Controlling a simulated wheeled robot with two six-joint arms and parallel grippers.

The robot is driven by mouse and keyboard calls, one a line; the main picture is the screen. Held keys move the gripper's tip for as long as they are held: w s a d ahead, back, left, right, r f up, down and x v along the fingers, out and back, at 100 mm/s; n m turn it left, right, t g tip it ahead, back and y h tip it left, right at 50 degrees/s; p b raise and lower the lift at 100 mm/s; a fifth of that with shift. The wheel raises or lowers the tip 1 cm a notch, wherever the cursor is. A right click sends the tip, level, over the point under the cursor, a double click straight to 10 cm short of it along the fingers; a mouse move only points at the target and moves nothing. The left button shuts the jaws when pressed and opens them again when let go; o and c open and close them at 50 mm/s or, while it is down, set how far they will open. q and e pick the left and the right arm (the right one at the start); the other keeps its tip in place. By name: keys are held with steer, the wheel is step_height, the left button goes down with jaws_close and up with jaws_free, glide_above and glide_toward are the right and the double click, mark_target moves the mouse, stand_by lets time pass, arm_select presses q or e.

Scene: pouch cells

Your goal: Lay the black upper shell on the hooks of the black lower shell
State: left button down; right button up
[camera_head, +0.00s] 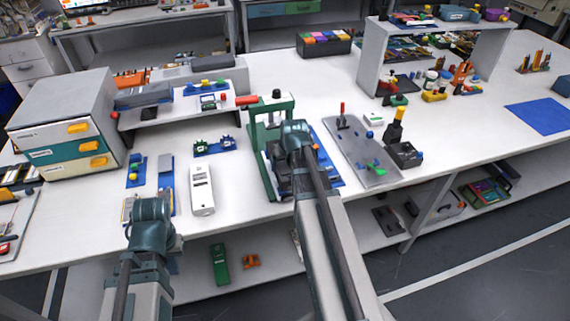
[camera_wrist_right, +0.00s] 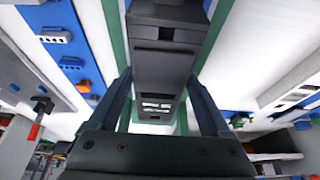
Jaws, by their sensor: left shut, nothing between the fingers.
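My right gripper (camera_wrist_right: 161,72) has its two dark fingers on either side of a black slotted shell part (camera_wrist_right: 160,85) in the right wrist view. The fingertips lie very close to its sides; I cannot tell if they touch it. Another black piece (camera_wrist_right: 167,14) lies in line with it toward the top edge. I cannot tell for sure which is the upper and which the lower shell. In the head view my right gripper (camera_head: 278,172) is low beside a green press frame (camera_head: 257,135), and its arm hides the shells. My left gripper (camera_head: 152,211) is shut and empty near the front edge.
A white device (camera_head: 202,190) lies between the grippers. A grey tray (camera_head: 358,150) with small tools lies right of the press. A drawer cabinet (camera_head: 65,125) stands left and a shelf unit (camera_head: 435,50) back right.

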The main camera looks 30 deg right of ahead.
steer(key=shift+o, duration=1)
steer(key=shift+r, duration=0.15)
steer(key=p+v, duration=1.2)
steer(key=v, duration=0.1)
steer(key=shift+s+r+p, duration=0.2)
steer(key=shift+s+p, duration=0.05)
steer(key=shift+p, duration=0.15)
steer(key=shift+a, duration=0.15)
steer(key=s+a+n+g, duration=0.2)
steer(key=s+a, duration=0.3)
steer(key=a, duration=0.9)
steer(key=s+a+f+n+g, duration=0.1)
steer(key=s+a+n, duration=0.3)
steer(key=a, duration=1.1)
steer(key=shift+s+f+g, duration=0.25)
steer(key=shift+s+g, duration=0.55)
steer(key=shift+s, duration=0.35)
